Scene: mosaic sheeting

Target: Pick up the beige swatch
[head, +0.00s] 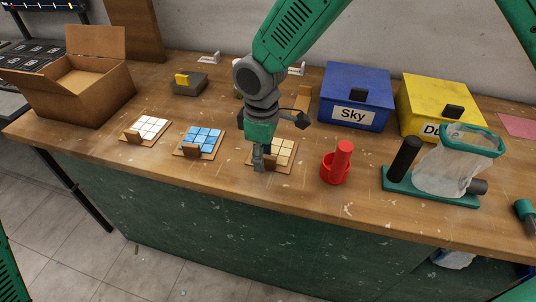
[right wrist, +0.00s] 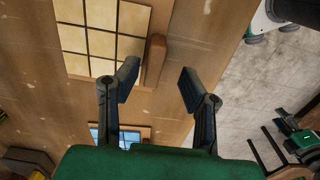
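The beige swatch (head: 284,150) is a wooden board with a grid of cream tiles and a small wooden grip block at its front edge. It lies flat on the bench, partly hidden behind my right gripper (head: 264,158). In the right wrist view the swatch (right wrist: 102,35) is at the upper left, with its grip block (right wrist: 155,60) just beyond the gap between the fingers. My right gripper (right wrist: 158,82) is open there, with nothing between its fingers. I cannot tell whether a finger touches the block. My left gripper is not in view.
A blue tile swatch (head: 202,140) and a white one (head: 148,130) lie to the left. A red cup (head: 335,172) and a teal stand with a clear bag (head: 430,188) are on the right. Blue (head: 357,92) and yellow (head: 438,100) boxes stand behind, an open carton (head: 75,85) far left.

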